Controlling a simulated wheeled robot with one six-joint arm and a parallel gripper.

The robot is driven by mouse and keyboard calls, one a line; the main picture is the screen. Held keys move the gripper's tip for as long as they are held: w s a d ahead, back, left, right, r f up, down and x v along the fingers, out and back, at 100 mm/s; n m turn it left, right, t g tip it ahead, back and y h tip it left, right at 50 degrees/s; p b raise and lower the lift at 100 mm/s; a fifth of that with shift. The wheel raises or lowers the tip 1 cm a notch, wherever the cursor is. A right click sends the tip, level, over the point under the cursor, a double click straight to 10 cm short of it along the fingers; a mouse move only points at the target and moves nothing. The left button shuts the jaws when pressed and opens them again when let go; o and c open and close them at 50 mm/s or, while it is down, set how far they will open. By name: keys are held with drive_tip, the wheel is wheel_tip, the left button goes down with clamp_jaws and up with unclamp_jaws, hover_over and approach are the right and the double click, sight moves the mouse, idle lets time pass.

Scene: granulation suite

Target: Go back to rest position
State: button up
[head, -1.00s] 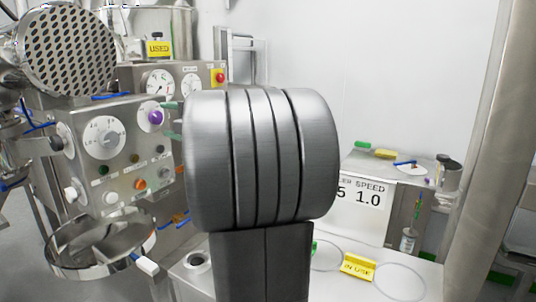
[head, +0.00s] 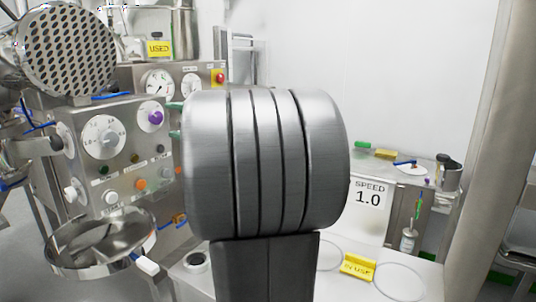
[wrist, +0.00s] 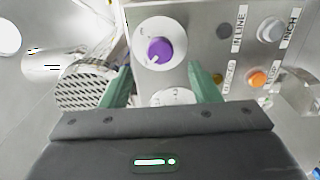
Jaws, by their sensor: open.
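My gripper (wrist: 160,92) is open in the wrist view, its two green fingers spread apart with nothing between them that they hold. Beyond and between the fingers is a purple knob (wrist: 159,50) on a round white dial. The knob appears apart from both fingers. In the head view, the same purple knob (head: 155,117) is on the steel control panel (head: 80,165). My large grey arm link fills the middle of the head view and hides most of the gripper.
A perforated steel disc (head: 67,53) and a steel bowl (head: 100,245) stand at the left. A white bench (head: 335,285) at lower right holds a yellow sign (head: 357,267). A steel column (head: 480,150) rises at the right.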

sight(158, 117)
drive_tip(key=x, duration=0.7)
drive_tip(key=m+p, duration=0.3)
drive_tip(key=shift+s+d+r, duration=0.15)
drive_tip(key=shift+d+r, duration=0.05)
drive_tip(key=shift+r, duration=0.05)
drive_tip(key=m+p, duration=0.3)
drive_tip(key=m, duration=0.2)
drive_tip(key=shift+m, duration=0.4)
drive_tip(key=m+p, duration=0.3)
drive_tip(key=m, duration=0.2)
drive_tip(key=m+p, duration=0.2)
drive_tip(key=m, duration=0.2)
drive_tip(key=shift+f, duration=0.2)
drive_tip(key=shift+d, duration=0.1)
